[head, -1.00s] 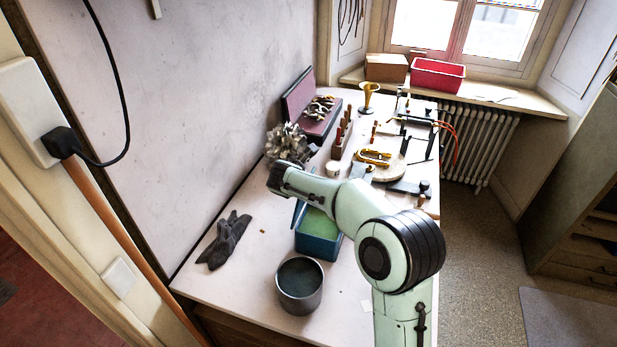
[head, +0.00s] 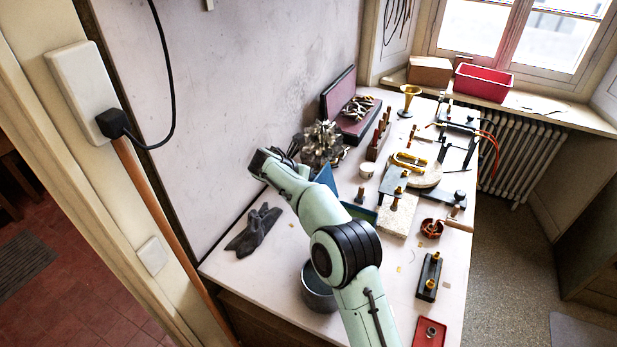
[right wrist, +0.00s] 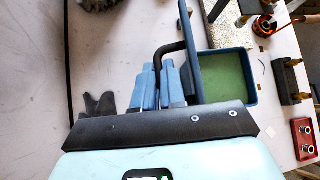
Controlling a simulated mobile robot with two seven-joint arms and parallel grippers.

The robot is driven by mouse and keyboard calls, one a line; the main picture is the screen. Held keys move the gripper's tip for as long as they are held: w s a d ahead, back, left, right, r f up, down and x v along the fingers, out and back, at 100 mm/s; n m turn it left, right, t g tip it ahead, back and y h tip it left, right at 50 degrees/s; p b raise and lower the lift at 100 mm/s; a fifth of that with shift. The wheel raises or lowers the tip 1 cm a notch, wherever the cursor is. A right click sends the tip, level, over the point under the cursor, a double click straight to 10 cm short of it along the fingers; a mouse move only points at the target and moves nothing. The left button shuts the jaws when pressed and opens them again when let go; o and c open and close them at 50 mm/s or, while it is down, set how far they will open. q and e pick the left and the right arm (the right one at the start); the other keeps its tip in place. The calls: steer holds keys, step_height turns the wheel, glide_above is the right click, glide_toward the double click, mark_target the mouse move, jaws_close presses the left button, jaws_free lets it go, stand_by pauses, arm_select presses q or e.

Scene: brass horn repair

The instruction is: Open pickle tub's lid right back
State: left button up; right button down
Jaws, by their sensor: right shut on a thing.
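The pickle tub is a blue box with green inside; in the right wrist view the tub (right wrist: 254,94) lies right of my gripper. Its blue lid (right wrist: 190,52) stands raised, nearly edge-on, along the tub's left side. A dark bent handle (right wrist: 172,47) reaches from the lid to my right gripper (right wrist: 157,70), whose blue fingers are shut on it. In the head view my right arm hides most of the tub (head: 364,213); part of the lid (head: 326,178) shows upright behind the arm. The right fingertips are hidden there. My left gripper is not in view.
A grey pot (head: 318,296) stands in front, partly behind my arm. Dark gloves (head: 254,231) lie left, near the wall. Bare bench shows around the gloves.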

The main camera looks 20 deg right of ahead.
steer(key=shift+s+f, duration=0.2)
steer(key=shift+f, duration=0.15)
steer(key=c, duration=1.2)
jaws_free()
steer(key=shift+d, duration=0.1)
steer(key=shift+r, duration=0.1)
steer(key=shift+r, duration=0.15)
steer(key=v, duration=1.3)
steer(key=shift+w, duration=0.1)
